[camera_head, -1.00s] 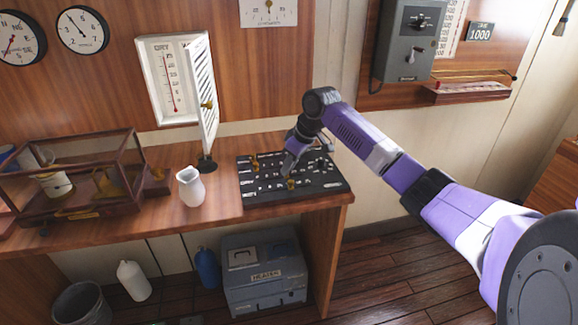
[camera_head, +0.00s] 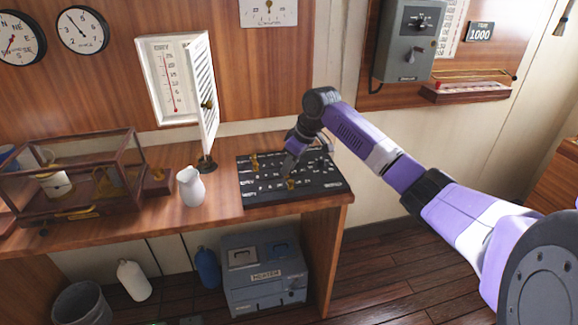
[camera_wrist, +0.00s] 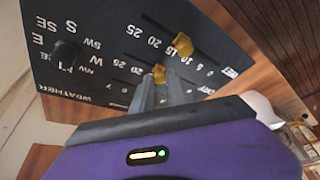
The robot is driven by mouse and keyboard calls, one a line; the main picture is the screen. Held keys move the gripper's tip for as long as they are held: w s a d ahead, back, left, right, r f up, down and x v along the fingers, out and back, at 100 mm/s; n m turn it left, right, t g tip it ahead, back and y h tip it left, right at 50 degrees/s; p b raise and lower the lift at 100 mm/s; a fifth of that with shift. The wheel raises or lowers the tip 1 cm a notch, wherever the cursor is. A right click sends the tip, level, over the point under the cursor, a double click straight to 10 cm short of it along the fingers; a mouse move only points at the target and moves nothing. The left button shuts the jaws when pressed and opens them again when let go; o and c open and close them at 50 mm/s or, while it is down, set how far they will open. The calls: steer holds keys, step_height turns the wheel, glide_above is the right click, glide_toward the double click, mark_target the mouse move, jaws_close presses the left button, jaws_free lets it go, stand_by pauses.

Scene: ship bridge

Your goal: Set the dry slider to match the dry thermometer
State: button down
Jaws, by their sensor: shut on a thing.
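The dry thermometer (camera_head: 168,80) hangs on the wall in a white box, with its louvred door (camera_head: 208,95) swung open. It has a red column beside a numbered scale; I cannot read the exact level. The black weather panel (camera_head: 325,190) lies on the desk. In the wrist view it appears upside down. My gripper (camera_wrist: 160,92) points down at the panel and is shut on a yellow slider knob (camera_wrist: 158,73), which appears to be the dry slider; the fingers partly hide it. Another yellow knob (camera_wrist: 183,45) sits in the neighbouring numbered row, apart from my fingers.
A brass knob (camera_head: 255,162) stands at the panel's left. A white jug (camera_head: 190,187) stands left of the panel, near a glass-sided case (camera_head: 75,180). A grey heater box (camera_head: 264,275) is under the desk. A grey switch box (camera_head: 405,45) hangs on the wall behind my arm.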

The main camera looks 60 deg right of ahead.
stand_by(0.3)
steer(key=s+d+p, duration=0.1)
steer(key=s+d, duration=0.3)
steer(key=s, duration=0.1)
steer(key=shift+d+p, duration=0.1)
steer(key=shift+p, duration=0.3)
steer(key=c, duration=1.3)
jaws_free()
steer(key=shift+s+d, duration=0.1)
steer(key=shift+r, duration=0.1)
steer(key=shift+r, duration=0.25)
steer(key=v, duration=0.7)
steer(key=shift+r+b, duration=0.1)
steer(key=shift+b, duration=0.25)
